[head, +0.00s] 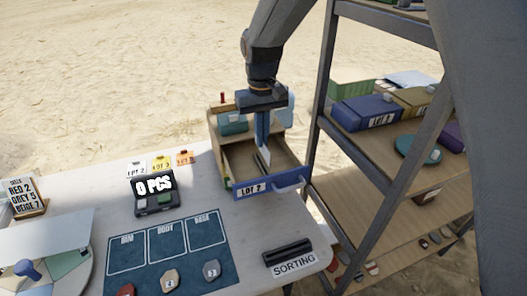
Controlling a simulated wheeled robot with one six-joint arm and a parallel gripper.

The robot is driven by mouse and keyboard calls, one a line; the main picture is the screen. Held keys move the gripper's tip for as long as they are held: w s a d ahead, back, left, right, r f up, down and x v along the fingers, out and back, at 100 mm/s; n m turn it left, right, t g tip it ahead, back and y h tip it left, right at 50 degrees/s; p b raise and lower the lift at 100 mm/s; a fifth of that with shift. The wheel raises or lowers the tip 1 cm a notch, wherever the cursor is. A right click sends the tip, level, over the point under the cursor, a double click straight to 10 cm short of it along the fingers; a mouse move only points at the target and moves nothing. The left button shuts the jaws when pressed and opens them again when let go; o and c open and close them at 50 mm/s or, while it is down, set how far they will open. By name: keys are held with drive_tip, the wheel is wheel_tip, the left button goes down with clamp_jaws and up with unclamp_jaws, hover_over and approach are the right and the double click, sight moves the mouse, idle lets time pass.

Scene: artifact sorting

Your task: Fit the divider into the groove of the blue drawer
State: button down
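The blue drawer (240,192) is pulled out of a small wooden cabinet (213,134). Its blue front carries a "LOT 7" label and a light handle, and its wooden inside shows. My gripper (263,147) points straight down over the drawer, with its blue fingers close together. A thin, pale divider (264,160) stands upright beneath the fingertips, inside the drawer's outline, and appears held between them. The groove cannot be made out, and I cannot tell whether the divider touches the drawer floor.
A metal-framed shelf (318,130) with coloured lot boxes stands close on the right. On the table (105,182) are a "0 PCS" scale (154,200), a dark sorting mat (129,274) with several pieces, and a black "SORTING" holder (287,252). Some table left of the drawer is clear.

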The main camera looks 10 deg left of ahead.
sight(262, 152)
drive_tip(key=shift+f+p, duration=0.75)
drive_tip(key=shift+f, duration=2.15)
drive_tip(key=shift+f, duration=0.1)
drive_tip(key=c, duration=2)
unclamp_jaws()
drive_tip(key=shift+s, duration=0.1)
wheel_tip(262, 152, up, 12)
drive_tip(key=b, duration=0.4)
